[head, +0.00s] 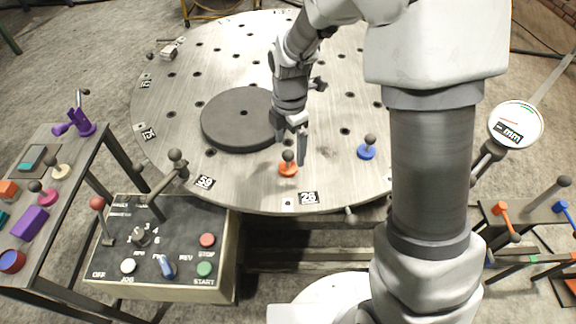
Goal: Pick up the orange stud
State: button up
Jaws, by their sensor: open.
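The orange stud (288,170) stands upright near the front edge of the round metal table (236,190), with a dark ball knob on top. My gripper (291,150) points down at the stud, its fingers open. One finger shows just right of the knob. The other finger is behind or beside the knob and hard to make out. I cannot tell whether either finger touches the stud.
A blue stud (366,152) stands to the right on the table. A dark round disc (230,122) lies left of my gripper. A control box (160,240) with levers and buttons sits at front left. A shelf (68,150) holds coloured parts at far left.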

aim_at(288, 151)
notch_tip(288, 151, down, 7)
jog(key=shift+w+a+r+b, duration=0.1)
jog(key=shift+w+a+b, duration=0.05)
jog(key=shift+b, duration=0.8)
jog(key=c, duration=1.5)
jog(key=shift+r, duration=0.15)
jog(key=shift+r+p, duration=0.3)
jog(key=shift+r, duration=0.35)
notch_tip(288, 151, up, 3)
jog(key=shift+f+p, duration=0.1)
jog(key=shift+p, duration=0.4)
jog(key=s+d+r+p, duration=0.2)
jog(key=d+r, duration=0.4)
jog(key=d, duration=0.5)
jog(key=shift+d+r, duration=0.3)
jog(key=shift+r, duration=0.05)
